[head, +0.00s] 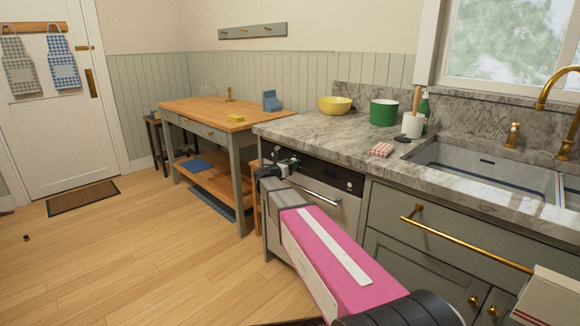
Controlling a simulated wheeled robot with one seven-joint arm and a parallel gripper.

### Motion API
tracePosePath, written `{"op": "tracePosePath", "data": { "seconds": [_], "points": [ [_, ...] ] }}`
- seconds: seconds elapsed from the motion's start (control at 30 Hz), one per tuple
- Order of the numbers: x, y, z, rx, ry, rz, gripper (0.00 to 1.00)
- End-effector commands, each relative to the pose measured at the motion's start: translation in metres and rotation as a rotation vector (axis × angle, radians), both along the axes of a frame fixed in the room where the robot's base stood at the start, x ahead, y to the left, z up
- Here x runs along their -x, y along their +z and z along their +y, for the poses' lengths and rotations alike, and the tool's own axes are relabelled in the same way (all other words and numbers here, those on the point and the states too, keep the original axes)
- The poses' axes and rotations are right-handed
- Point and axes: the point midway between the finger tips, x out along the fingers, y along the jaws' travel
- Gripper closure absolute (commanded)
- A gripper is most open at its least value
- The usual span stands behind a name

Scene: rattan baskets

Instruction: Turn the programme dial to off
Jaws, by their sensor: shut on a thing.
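The appliance (325,200) is built in under the marble counter, with a black control panel (325,176) along its top and a metal bar handle (316,191) below. My gripper (287,162) is at the left end of this panel, just under the counter edge. It is shut on the programme dial, which the fingers and wrist hide, so its setting cannot be read. My pink and grey arm reaches in from the lower right and covers part of the appliance front.
The counter (320,135) overhangs close above my gripper. A green drawer front (440,235) with a long brass handle (465,245) is to the right. A wooden table (215,110) stands to the left. The wooden floor (130,240) at left is mostly clear.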

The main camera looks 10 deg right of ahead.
Motion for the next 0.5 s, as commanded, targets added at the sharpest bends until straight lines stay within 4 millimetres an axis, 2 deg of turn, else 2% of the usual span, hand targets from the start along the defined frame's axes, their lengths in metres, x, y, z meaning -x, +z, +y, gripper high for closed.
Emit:
{"op": "tracePosePath", "data": {
  "seconds": [0.5],
  "points": [
    [0.0001,-0.0007,-0.0001,0.057,0.000,0.081,0.83]
  ]
}}
